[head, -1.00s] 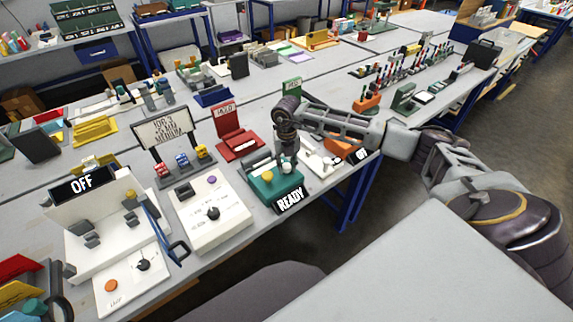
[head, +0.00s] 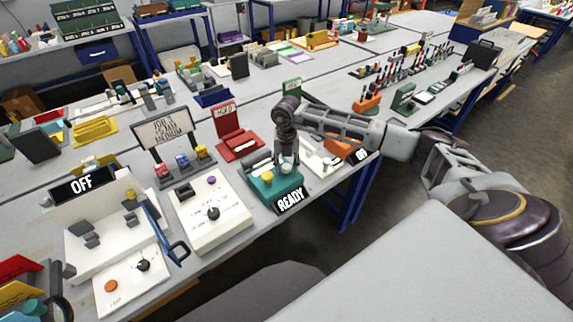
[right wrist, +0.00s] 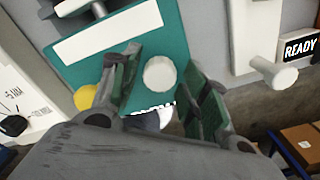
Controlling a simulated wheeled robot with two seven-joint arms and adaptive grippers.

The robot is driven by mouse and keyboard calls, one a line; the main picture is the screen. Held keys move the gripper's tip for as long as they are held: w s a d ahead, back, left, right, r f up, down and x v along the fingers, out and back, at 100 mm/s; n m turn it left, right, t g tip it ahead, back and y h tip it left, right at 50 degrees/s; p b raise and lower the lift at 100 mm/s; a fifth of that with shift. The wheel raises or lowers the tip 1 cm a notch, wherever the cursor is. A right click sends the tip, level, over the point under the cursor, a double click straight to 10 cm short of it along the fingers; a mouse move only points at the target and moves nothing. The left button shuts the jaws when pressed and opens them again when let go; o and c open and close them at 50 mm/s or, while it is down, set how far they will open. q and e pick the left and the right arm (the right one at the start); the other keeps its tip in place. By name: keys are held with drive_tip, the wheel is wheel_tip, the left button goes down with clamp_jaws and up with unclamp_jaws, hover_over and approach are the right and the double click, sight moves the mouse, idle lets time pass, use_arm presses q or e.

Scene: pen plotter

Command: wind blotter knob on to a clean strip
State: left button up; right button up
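A round pale knob (right wrist: 159,73) stands nearer the front. My right gripper (head: 286,163) points down over the unit. In the right wrist view its fingers (right wrist: 162,85) are open on either side of the knob, with gaps visible. My left gripper is not in view.
A white selector unit (head: 232,222) with a black dial stands close on the left. A white unit (head: 321,163) with a pale knob (right wrist: 280,75) stands close on the right. A red stand (head: 238,146) is behind. The floor is open in front.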

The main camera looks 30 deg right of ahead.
sight(286, 166)
drive_tip(key=shift+r, duration=6)
